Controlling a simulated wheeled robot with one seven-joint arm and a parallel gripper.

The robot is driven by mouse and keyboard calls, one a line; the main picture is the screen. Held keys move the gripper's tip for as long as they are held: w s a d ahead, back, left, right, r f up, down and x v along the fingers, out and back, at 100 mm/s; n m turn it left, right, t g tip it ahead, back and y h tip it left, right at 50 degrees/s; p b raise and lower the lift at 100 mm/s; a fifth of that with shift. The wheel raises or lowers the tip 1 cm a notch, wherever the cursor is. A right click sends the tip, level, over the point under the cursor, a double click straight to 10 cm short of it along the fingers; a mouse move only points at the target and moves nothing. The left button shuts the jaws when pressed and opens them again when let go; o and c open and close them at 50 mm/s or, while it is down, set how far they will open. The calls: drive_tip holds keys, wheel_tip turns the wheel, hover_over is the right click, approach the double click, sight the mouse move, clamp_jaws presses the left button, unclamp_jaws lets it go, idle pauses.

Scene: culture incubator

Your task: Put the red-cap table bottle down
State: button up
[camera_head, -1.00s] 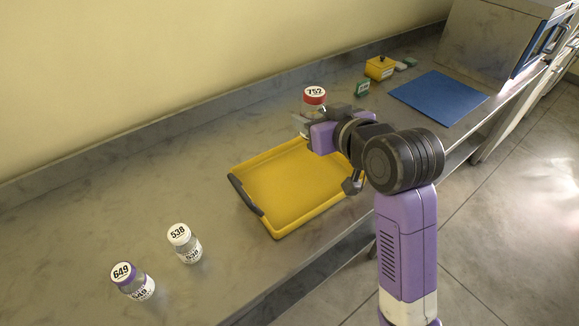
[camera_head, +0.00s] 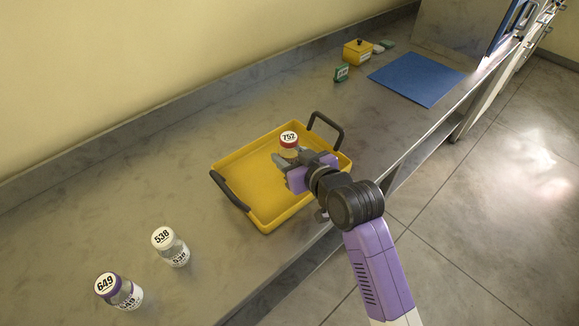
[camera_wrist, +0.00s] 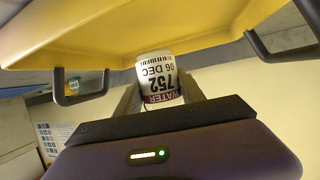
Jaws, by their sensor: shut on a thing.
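The red-cap bottle (camera_head: 289,139), labelled 752, is over the far right part of the yellow tray (camera_head: 232,157) in the head view. My gripper (camera_head: 287,157) is shut on it from the near side, and its body is mostly hidden there by the fingers. In the wrist view the bottle (camera_wrist: 157,72) appears upside down between the two fingers (camera_wrist: 159,92), its label reading WATER 752. The tray (camera_wrist: 95,45) fills the top of that view. I cannot tell whether the bottle's base touches the tray floor.
A white-cap bottle 538 (camera_head: 169,246) and a purple-cap bottle 649 (camera_head: 119,290) stand on the bench left of the tray. The tray has dark handles (camera_head: 326,130).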

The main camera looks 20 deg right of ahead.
drive_tip(key=shift+f, duration=2.15)
drive_tip(key=shift+f, duration=0.2)
drive_tip(key=o, duration=1.5)
drive_tip(key=shift+c, duration=0.2)
drive_tip(key=shift+r, duration=0.2)
drive_tip(key=v, duration=1.2)
drive_tip(key=shift+b, duration=0.3)
